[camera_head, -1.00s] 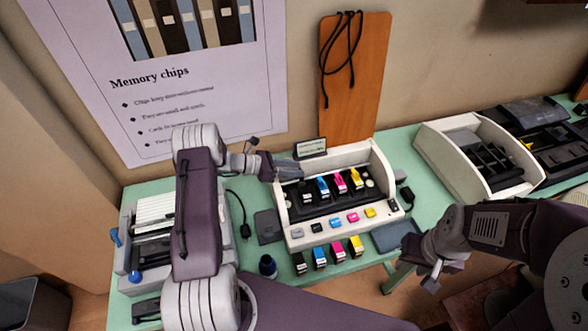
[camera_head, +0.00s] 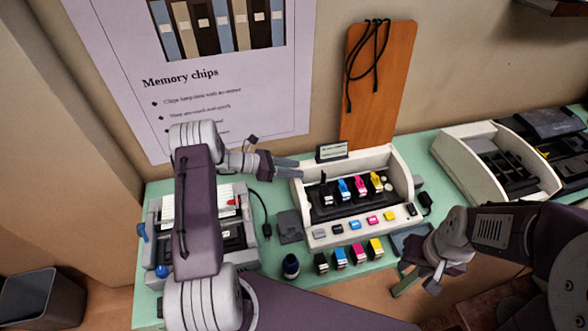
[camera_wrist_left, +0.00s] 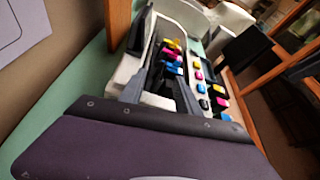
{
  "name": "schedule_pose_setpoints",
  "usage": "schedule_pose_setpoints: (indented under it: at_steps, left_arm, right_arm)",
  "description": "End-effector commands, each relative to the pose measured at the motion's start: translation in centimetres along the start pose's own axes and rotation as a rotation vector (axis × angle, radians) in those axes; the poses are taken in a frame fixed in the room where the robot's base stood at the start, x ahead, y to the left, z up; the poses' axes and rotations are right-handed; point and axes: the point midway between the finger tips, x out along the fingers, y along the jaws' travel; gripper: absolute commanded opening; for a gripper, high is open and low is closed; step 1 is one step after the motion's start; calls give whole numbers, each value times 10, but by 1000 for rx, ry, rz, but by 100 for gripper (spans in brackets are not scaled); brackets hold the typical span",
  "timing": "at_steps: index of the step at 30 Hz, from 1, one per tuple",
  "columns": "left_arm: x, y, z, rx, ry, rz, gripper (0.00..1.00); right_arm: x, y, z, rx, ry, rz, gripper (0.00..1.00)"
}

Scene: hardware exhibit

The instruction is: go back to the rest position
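My left gripper (camera_head: 287,170) is at the left rear edge of the white printer (camera_head: 318,237) in the head view. In the left wrist view its two grey fingers (camera_wrist_left: 163,95) stand apart with nothing between them, and the printer (camera_wrist_left: 128,68) lies beyond. My right gripper (camera_head: 436,278) hangs at the front right, by the table's front edge. Black, blue, magenta and yellow cartridges sit in the printer's carriage.
Several cartridges (camera_head: 340,257) stand in front of the printer, with a dark bottle (camera_head: 291,266) to their left. A grey machine (camera_head: 158,216) is partly hidden behind my left arm. An orange board (camera_head: 378,85) leans on the wall. An open white printer (camera_head: 457,165) stands right. A bin (camera_head: 42,299) is lower left.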

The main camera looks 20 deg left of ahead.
Motion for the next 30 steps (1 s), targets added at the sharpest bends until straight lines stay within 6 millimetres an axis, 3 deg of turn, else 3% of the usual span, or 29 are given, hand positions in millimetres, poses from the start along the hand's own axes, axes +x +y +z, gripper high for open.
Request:
schedule_pose_setpoints:
  at_steps: [12, 14, 16, 17, 18, 19, 22, 24, 27, 30]
  left_arm:
    - [6, -3, 3, 9, 2, -13, 39]
    - [12, -7, 23, 57, 4, -29, 39]
    - [21, -16, 65, 149, 5, -51, 39]
    - [25, -27, 86, 191, 8, -71, 39]
    - [31, -53, 110, 255, 31, -120, 39]
    - [34, -76, 122, 304, 65, -162, 39]
    - [31, -150, 127, 516, 237, -297, 39]
    - [15, -196, 111, 715, 380, -393, 39]
    - [-25, -240, 71, 1057, 592, -543, 39]
    - [-74, -256, 26, 1425, 773, -718, 39]
  right_arm:
    - [0, 0, 0, 0, 0, 0, 36]
    - [0, 0, 0, 0, 0, 0, 36]
    - [0, 0, 0, 0, 0, 0, 36]
    - [0, 0, 0, 0, 0, 0, 36]
    - [0, 0, 0, 0, 0, 0, 36]
    - [0, 0, 0, 0, 0, 0, 36]
    - [0, 0, 0, 0, 0, 0, 36]
    - [1, 0, 0, 0, 0, 0, 36]
    - [1, 0, 0, 0, 0, 0, 36]
    - [1, 0, 0, 0, 0, 0, 36]
